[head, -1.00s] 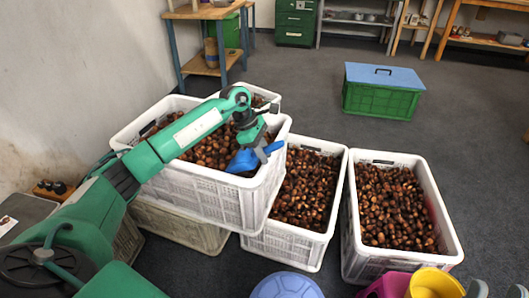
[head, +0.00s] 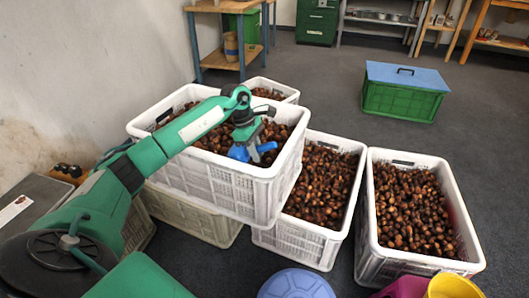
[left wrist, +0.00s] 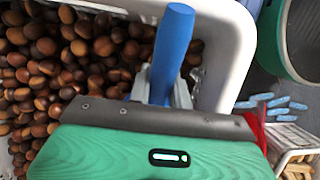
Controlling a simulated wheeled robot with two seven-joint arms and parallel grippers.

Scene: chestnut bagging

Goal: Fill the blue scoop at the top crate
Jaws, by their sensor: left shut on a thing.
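The top crate (head: 215,182) is white, stacked on other crates and full of brown chestnuts. My left gripper (head: 250,139) is over its right part, shut on the blue scoop (head: 239,153). The scoop's handle points right in the head view, and its bowl is low at the chestnuts, mostly hidden by the gripper and the nuts. In the left wrist view the blue scoop (left wrist: 172,48) shows only as a handle between the fingers, with chestnuts at left and the crate's white wall at right. Whether the bowl holds chestnuts cannot be seen. My right gripper is not in view.
Two white crates of chestnuts (head: 343,158) (head: 466,240) stand to the right, with another behind the top crate. A green box with a blue lid (head: 405,77) is on the floor. A yellow container (head: 455,287) and a blue round object (head: 296,286) are at the bottom edge.

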